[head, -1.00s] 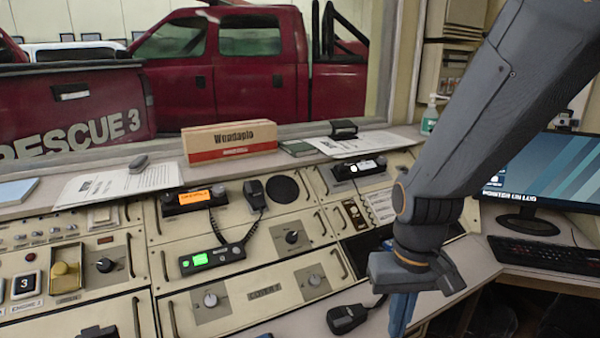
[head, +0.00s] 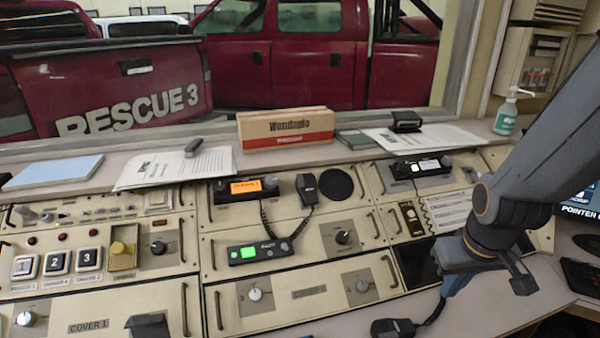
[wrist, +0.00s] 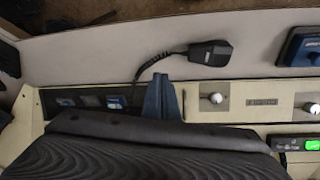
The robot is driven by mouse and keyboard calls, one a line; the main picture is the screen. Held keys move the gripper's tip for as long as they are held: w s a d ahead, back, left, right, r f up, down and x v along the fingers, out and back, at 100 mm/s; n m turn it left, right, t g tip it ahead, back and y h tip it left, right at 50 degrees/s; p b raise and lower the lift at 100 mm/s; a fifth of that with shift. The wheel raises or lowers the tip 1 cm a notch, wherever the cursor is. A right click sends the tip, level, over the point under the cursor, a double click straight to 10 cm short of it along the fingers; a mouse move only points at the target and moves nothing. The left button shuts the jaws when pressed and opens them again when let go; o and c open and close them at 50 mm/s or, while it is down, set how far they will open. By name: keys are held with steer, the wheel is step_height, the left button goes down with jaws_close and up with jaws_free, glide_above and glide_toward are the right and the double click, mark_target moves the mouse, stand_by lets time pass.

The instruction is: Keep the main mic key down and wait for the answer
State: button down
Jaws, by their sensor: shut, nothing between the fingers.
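A black hand mic (head: 393,328) with a cord lies on the desk in front of the console; it also shows in the wrist view (wrist: 208,54). A second hand mic (head: 307,189) hangs on the upright panel beside the orange-lit radio. No label shows which one is the main mic. My gripper (head: 455,286) is above the console's right front part, apart from both mics in the head view. In the wrist view its blue fingers (wrist: 161,84) are shut and empty, appearing just beside the lying mic and its cord. No key is visibly pressed.
An orange-lit radio (head: 247,187) and a green-lit radio (head: 260,251) sit on the console. Numbered buttons (head: 56,262) and a yellow one are at left. A box (head: 285,127), papers and a sanitizer bottle (head: 506,116) stand on the ledge. A monitor is at right.

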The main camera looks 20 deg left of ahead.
mark_target(301, 180)
steer(key=w+a+r+n+t+y+p, duration=0.2)
steer(key=w+a+r+n+t+p, duration=0.15)
steer(key=w+a, duration=0.35)
steer(key=w+a+r+n+t+y+p, duration=0.2)
steer(key=w+a+r+n+p, duration=0.3)
steer(key=a, duration=0.4)
steer(key=a+r+n+t+y+p, duration=0.1)
steer(key=a+r+n+y+p, duration=0.1)
steer(key=a+r, duration=0.3)
steer(key=a+r+n+t+y+p, duration=0.2)
steer(key=a+r+n+y, duration=0.1)
steer(key=a, duration=0.8)
steer(key=shift+w+r+n+y, duration=0.4)
steer(key=shift+r+n, duration=0.35)
steer(key=shift+r, duration=0.15)
steer(key=shift+t, duration=0.25)
steer(key=shift+w+a+f+b, duration=0.4)
steer(key=shift+w+f+b, duration=0.4)
steer(key=shift+f, duration=0.45)
steer(key=shift+w+a+f+b, duration=0.4)
steer(key=shift+w+f+b, duration=0.15)
steer(key=shift+f+b, duration=0.5)
steer(key=shift+w+a+f+b, duration=0.4)
steer(key=shift+w+f+b, duration=0.3)
steer(key=shift+f, duration=0.7)
steer(key=shift+w+a+f+b, duration=0.15)
steer(key=shift+w+f+b, duration=0.1)
steer(key=shift+f+b, duration=0.15)
